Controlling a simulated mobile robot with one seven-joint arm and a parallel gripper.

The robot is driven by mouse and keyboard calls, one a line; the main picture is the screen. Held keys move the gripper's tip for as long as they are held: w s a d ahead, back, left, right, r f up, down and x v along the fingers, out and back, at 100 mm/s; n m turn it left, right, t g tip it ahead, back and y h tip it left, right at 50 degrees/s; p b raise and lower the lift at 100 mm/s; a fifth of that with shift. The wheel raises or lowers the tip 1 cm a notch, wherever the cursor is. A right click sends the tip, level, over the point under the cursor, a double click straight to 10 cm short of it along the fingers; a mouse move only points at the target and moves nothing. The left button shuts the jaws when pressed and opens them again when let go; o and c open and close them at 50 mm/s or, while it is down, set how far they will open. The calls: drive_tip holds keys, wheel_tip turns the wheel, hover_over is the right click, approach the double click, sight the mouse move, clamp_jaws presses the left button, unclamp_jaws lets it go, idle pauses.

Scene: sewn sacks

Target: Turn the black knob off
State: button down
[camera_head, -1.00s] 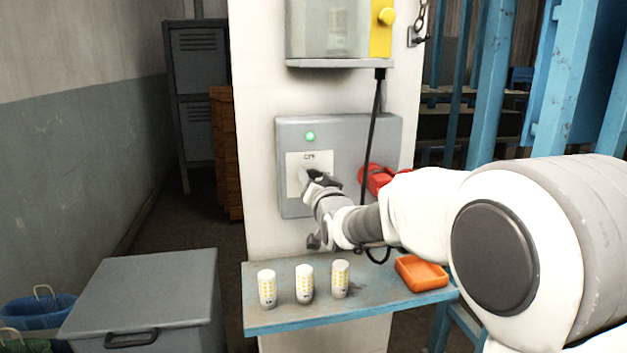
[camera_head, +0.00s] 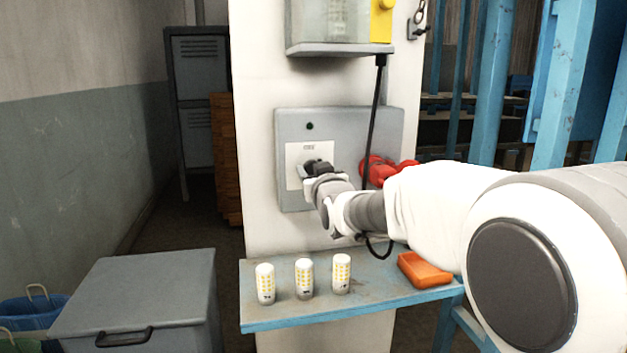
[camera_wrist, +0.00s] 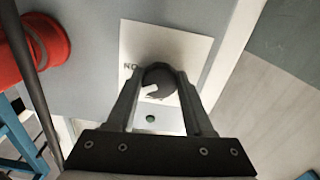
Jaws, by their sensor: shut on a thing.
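The black knob (camera_wrist: 159,84) sits on a white plate (camera_wrist: 205,48) on a grey control box (camera_head: 290,125). In the head view my gripper (camera_head: 314,170) is at the white plate and hides most of the knob. The small indicator lamp (camera_head: 309,126) above the plate is dark. It also shows in the wrist view (camera_wrist: 150,118) as a dark green dot.
A red fitting (camera_head: 378,171) sticks out at the box's right, close to my arm. A black cable (camera_head: 374,110) hangs in front of the box. Below, a blue-edged shelf (camera_head: 300,318) holds three white cylinders (camera_head: 304,279) and an orange tray (camera_head: 424,270).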

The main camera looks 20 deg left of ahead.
drive_tip(key=n+b, duration=0.3)
drive_tip(key=n, duration=0.2)
drive_tip(key=shift+f+n, duration=0.15)
drive_tip(key=shift+n, duration=0.15)
drive_tip(key=n+b, duration=0.3)
drive_tip(key=n, duration=0.2)
drive_tip(key=shift+n, duration=0.4)
drive_tip(key=shift+c, duration=1.4)
unclamp_jaws()
drive_tip(key=p+v, duration=0.2)
drive_tip(key=v, duration=1.5)
drive_tip(key=shift+s+d, duration=0.15)
drive_tip(key=shift+d, duration=0.05)
